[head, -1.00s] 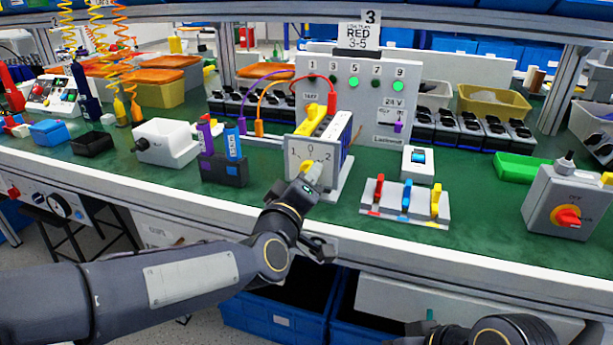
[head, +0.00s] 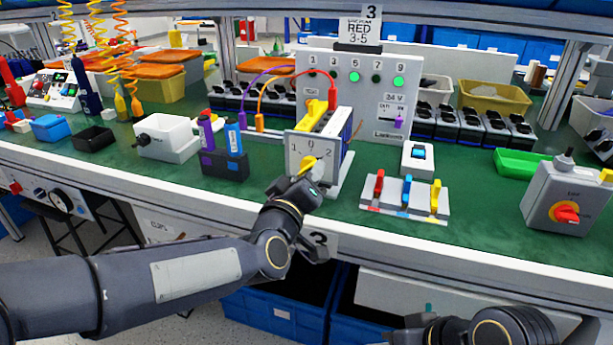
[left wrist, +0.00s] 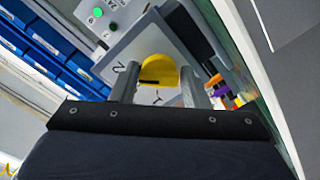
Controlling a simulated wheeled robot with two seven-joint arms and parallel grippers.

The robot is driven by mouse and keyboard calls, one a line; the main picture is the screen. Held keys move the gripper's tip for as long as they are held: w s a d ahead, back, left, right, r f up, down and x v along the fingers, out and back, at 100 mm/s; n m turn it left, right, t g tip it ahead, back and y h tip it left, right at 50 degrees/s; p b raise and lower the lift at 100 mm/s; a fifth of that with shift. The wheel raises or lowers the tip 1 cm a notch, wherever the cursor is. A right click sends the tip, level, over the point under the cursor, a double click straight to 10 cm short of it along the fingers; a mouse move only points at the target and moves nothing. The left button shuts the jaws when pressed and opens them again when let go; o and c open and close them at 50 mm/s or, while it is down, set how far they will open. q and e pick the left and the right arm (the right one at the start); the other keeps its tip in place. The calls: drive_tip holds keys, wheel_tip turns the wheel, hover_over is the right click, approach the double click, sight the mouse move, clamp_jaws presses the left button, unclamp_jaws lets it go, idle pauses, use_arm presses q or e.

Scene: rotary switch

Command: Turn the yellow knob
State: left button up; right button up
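The yellow knob (head: 307,164) sits on the front of a grey switch box (head: 313,146) marked 1, 0 and 2, on the green bench. My left gripper (head: 303,180) is at the knob from the front, low side. The knob's lower part is partly hidden in the head view. My right gripper does not show; only part of my right arm is at the bottom right.
Left of the box stand a holder with blue and purple items (head: 223,160) and a white box with a black knob (head: 167,138). To the right are a colored lever block (head: 405,197) and a grey box with a red knob (head: 567,200). A lamp panel (head: 375,65) stands behind.

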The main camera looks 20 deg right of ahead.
use_arm(q)
drive_tip(key=o, duration=0.3)
drive_tip(key=v, duration=0.7)
drive_tip(key=shift+s+a+p, duration=0.25)
drive_tip(key=shift+s+p, duration=0.1)
drive_tip(key=shift+p, duration=0.05)
